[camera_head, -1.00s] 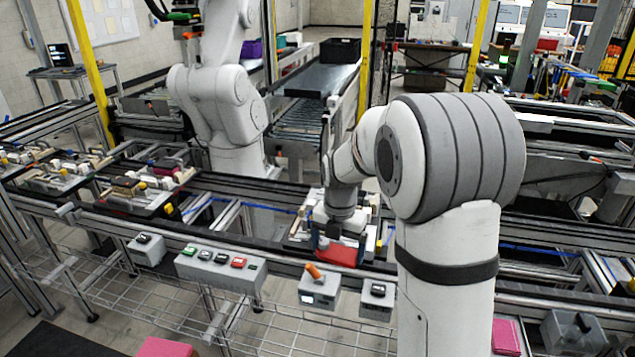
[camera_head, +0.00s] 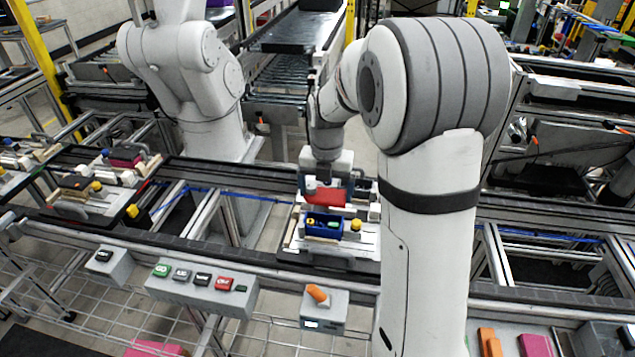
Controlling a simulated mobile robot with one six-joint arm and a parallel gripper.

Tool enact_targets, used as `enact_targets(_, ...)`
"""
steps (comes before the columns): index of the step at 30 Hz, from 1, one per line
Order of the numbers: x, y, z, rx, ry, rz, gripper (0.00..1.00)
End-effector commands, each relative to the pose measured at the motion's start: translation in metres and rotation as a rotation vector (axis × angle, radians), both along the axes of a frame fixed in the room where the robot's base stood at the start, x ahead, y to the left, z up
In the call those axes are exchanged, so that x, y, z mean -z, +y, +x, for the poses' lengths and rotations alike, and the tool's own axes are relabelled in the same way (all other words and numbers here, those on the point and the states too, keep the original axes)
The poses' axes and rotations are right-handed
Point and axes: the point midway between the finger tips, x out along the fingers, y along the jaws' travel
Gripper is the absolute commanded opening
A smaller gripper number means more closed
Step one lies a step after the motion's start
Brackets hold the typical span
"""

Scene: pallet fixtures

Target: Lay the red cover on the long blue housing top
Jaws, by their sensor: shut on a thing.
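My gripper (camera_head: 327,184) is shut on the red cover (camera_head: 325,197) and holds it over the far part of the pallet fixture (camera_head: 365,243). The blue housing (camera_head: 323,224) sits in the fixture, just nearer the camera than the cover. Its open top shows small yellow, green and dark parts inside. The cover looks apart from the housing and above the fixture; the exact height gap cannot be told. The gripper's fingers are partly hidden by the cover and the gripper body.
A yellow knob (camera_head: 356,224) stands on the fixture right of the housing. A control box with buttons (camera_head: 200,284) and a box with an orange switch (camera_head: 325,305) line the front rail. Another robot arm (camera_head: 190,75) stands behind the conveyor, left. Other loaded pallets (camera_head: 90,205) are at left.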

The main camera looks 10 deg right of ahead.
Motion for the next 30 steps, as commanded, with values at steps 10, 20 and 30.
enact_targets(10,0.023,0.011,0.000,-0.025,0.001,0.000,0.67)
enact_targets(20,0.055,0.014,0.000,-0.030,0.000,0.000,0.67)
enact_targets(30,0.062,0.014,0.000,-0.031,0.000,0.000,0.67)
